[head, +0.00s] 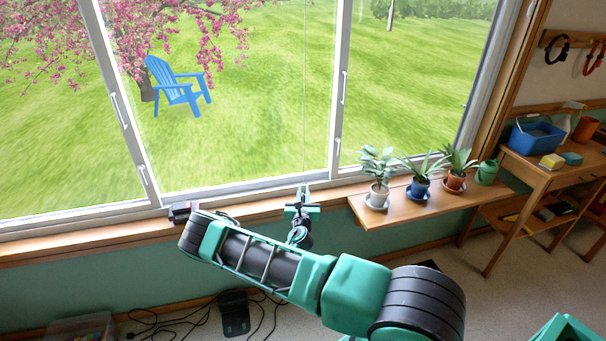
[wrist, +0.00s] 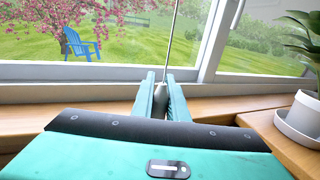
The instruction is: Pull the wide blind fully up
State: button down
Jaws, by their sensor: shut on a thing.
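My gripper (head: 303,193) is at the window sill, in front of the middle window frame. In the wrist view its two teal fingers (wrist: 162,84) are shut on a small grey cone-shaped cord pull (wrist: 160,96). A thin cord (wrist: 172,40) runs from the pull straight up out of the picture. In the head view the cord (head: 305,90) shows as a faint line against the glass. The wide blind itself is not in view in either picture. The glass in sight is uncovered.
A small wooden shelf (head: 400,213) with several potted plants stands close to the right of my gripper; one white pot (wrist: 300,118) shows in the wrist view. A wooden table (head: 562,168) with a blue bin is farther right. Cables (head: 190,318) lie on the floor below.

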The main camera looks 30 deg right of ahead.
jog(key=shift+s+f, duration=0.1)
jog(key=shift+f, duration=2)
